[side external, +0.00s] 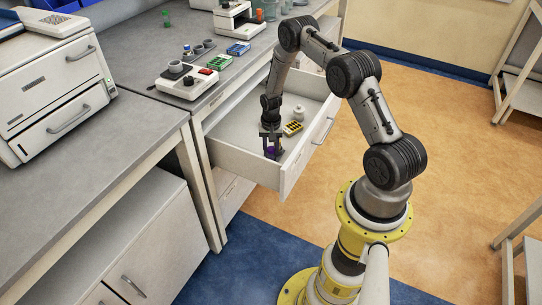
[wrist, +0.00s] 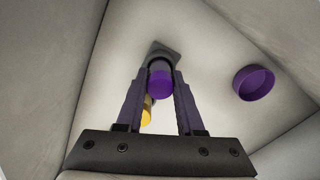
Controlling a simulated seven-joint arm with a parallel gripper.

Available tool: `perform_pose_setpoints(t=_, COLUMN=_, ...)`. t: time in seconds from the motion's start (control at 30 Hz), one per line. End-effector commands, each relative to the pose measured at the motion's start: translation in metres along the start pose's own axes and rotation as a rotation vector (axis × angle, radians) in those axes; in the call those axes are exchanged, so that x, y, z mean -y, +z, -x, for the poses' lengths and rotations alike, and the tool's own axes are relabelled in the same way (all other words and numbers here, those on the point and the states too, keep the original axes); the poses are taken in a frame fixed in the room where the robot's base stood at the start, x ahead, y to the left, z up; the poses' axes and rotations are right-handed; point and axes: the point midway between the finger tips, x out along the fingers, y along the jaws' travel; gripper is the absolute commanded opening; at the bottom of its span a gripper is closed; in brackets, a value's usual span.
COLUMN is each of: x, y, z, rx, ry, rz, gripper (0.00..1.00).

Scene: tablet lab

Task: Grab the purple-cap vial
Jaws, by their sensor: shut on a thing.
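The purple-cap vial (wrist: 160,85) shows between the two fingers of my gripper (wrist: 160,72) in the wrist view, with its round purple cap toward the camera. My gripper is shut on it. In the side external view my gripper (side external: 271,149) is low inside the open drawer, near its front left corner. A purple spot shows at the fingers there; it is too small to tell whether it is the vial's cap. The vial's lower part is mostly hidden, and I cannot tell whether it touches the drawer floor.
A purple round, ring-like piece (wrist: 253,83) lies on the drawer floor. A yellow-topped thing (wrist: 146,117) shows partly behind the left finger. The drawer (side external: 240,167) also holds a yellow-and-black block (side external: 292,128) and a white jar (side external: 299,113). Its walls are close around my gripper.

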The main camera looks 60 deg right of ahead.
Motion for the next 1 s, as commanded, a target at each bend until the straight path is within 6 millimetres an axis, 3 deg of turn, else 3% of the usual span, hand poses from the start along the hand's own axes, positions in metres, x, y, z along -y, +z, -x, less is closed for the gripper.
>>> perform_pose_setpoints(t=0.07, x=0.000, y=0.000, z=0.000, rx=0.000, ry=0.000, rz=0.000, gripper=0.00)
perform_pose_setpoints(t=0.47, x=0.001, y=-0.001, z=0.006, rx=-0.002, ry=-0.001, rz=0.000, gripper=0.00)
perform_pose_setpoints(t=1.0, x=0.002, y=0.001, z=0.093, rx=-0.002, ry=-0.001, rz=0.005, gripper=0.00)
